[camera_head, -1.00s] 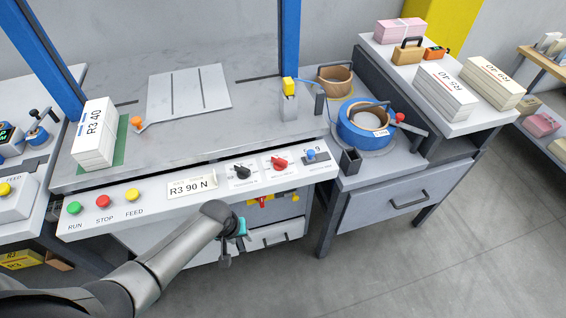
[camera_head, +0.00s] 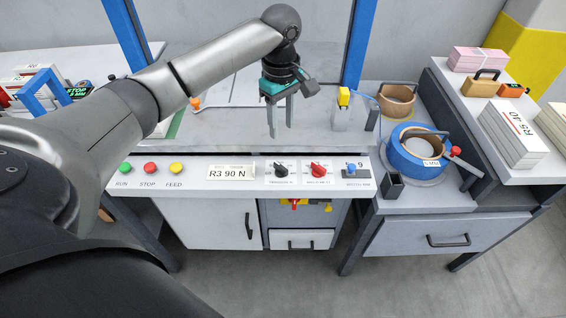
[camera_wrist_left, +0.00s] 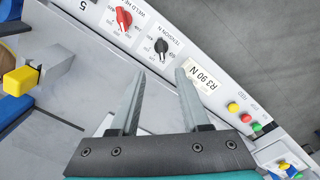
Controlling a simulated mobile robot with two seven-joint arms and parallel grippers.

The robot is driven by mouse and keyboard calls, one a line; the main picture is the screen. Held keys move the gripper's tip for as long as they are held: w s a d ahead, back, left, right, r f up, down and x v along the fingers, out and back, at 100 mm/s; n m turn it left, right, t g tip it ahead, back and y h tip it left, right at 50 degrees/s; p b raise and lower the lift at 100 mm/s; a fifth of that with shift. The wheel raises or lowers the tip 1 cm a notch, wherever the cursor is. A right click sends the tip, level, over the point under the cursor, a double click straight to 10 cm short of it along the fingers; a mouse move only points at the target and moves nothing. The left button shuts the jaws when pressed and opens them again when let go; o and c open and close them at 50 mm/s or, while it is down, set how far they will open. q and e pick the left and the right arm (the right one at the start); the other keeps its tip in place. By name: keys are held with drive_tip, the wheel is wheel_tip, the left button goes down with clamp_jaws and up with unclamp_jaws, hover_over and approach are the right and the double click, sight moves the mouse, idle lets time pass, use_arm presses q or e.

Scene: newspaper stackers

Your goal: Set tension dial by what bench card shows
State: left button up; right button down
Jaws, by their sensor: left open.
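The bench card (camera_head: 231,173) on the front panel reads "R3 90 N"; it also shows in the left wrist view (camera_wrist_left: 201,79). The black tension dial (camera_head: 281,169) sits just right of the card, and in the left wrist view (camera_wrist_left: 162,45) it lies beyond the fingers. Its exact setting is too small to read. My left gripper (camera_head: 281,136) is open and empty, pointing down above the panel's back edge, behind the tension dial. In the left wrist view its two fingers (camera_wrist_left: 160,78) are spread apart. My right gripper is not in view.
A red weld dial (camera_head: 319,170) and a blue width knob (camera_head: 351,170) sit right of the tension dial. Green, red and yellow buttons (camera_head: 149,168) are at the left. A yellow-topped post (camera_head: 343,97) stands behind. A blue strap reel (camera_head: 416,150) is at right.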

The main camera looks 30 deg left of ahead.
sight(281, 166)
use_arm(q)
drive_tip(key=f+b, duration=0.2)
drive_tip(key=f, duration=0.5)
drive_tip(key=f+b, duration=0.2)
drive_tip(key=f, duration=0.5)
drive_tip(key=shift+a+f, duration=0.2)
drive_tip(key=shift+f, duration=0.05)
clamp_jaws()
